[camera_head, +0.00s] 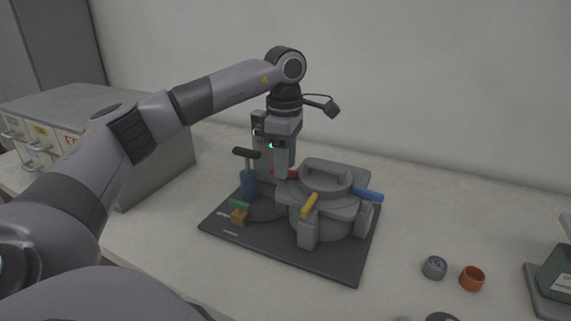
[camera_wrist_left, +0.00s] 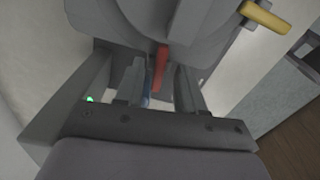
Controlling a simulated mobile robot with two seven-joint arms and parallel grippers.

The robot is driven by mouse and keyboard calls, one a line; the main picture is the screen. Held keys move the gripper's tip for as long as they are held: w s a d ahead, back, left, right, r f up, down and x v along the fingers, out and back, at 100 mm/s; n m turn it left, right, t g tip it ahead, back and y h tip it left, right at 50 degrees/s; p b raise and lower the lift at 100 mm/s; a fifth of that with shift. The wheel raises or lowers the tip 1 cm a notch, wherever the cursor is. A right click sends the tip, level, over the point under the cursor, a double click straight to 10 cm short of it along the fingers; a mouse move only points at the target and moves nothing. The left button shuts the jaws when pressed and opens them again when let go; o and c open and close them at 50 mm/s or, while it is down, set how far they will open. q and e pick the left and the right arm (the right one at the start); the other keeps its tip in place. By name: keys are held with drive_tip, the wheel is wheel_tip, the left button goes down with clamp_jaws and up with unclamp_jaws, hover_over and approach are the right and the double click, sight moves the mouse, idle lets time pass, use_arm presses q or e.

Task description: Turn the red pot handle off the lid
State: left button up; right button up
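The grey pot (camera_head: 333,219) stands on a dark base plate (camera_head: 290,262), with its lid (camera_head: 325,180) on top. The red handle (camera_head: 292,174) sticks out at the lid's left rear side, partly hidden by my left gripper (camera_head: 280,172). In the wrist view the red handle (camera_wrist_left: 160,68) points in between the two fingers of my left gripper (camera_wrist_left: 159,85). The fingers are apart, with a gap visible on both sides of the handle. I cannot tell how deep the handle sits between them. My right gripper is not in view.
A yellow handle (camera_head: 310,205) and a blue handle (camera_head: 368,194) stick out from the lid. A blue lever with a black grip (camera_head: 246,153) stands left of the pot. A grey cup (camera_head: 434,267) and an orange cup (camera_head: 472,278) stand at right. Drawers stand at left.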

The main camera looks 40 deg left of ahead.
use_arm(q)
drive_tip(key=shift+f, duration=0.4)
clamp_jaws()
